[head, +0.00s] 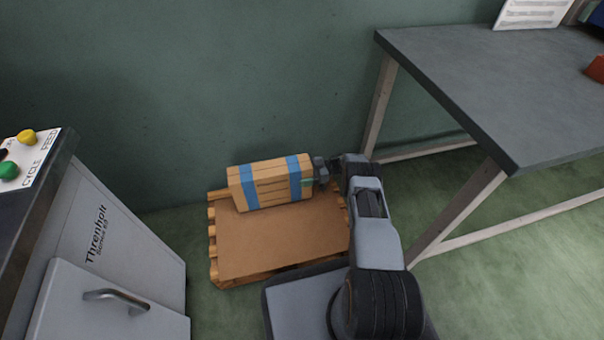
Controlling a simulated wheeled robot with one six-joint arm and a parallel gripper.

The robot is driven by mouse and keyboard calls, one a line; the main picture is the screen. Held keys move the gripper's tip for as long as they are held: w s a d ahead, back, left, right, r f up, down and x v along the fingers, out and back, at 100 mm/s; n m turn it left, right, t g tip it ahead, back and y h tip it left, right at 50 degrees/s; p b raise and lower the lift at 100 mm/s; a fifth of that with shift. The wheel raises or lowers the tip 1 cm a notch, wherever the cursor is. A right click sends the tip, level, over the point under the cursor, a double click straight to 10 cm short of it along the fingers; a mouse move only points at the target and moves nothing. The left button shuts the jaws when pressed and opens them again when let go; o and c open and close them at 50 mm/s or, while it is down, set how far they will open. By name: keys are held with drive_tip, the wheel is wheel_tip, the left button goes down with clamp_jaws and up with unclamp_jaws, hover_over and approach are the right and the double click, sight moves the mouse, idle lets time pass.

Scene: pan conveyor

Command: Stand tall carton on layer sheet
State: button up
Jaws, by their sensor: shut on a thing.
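The tall carton (271,185) is cardboard brown with two blue bands. It lies lengthwise, long side level, at the back of the brown layer sheet (280,242). I cannot tell whether it touches the sheet or hangs just above it. The sheet covers a wooden pallet (213,243) on the floor. My gripper (316,173) reaches in from the right and is shut on the carton's right end. The fingertips are partly hidden, and the carton's far side is not visible.
A grey cabinet (120,255) with a handle and a button panel (22,160) stands at left. A grey-topped table (480,75) with pale legs stands at right. The green wall is close behind the pallet. The front of the sheet is bare.

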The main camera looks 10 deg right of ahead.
drive_tip(key=shift+f, duration=0.5)
drive_tip(key=o, duration=1.2)
drive_tip(key=shift+o, duration=0.3)
drive_tip(key=shift+f, duration=0.15)
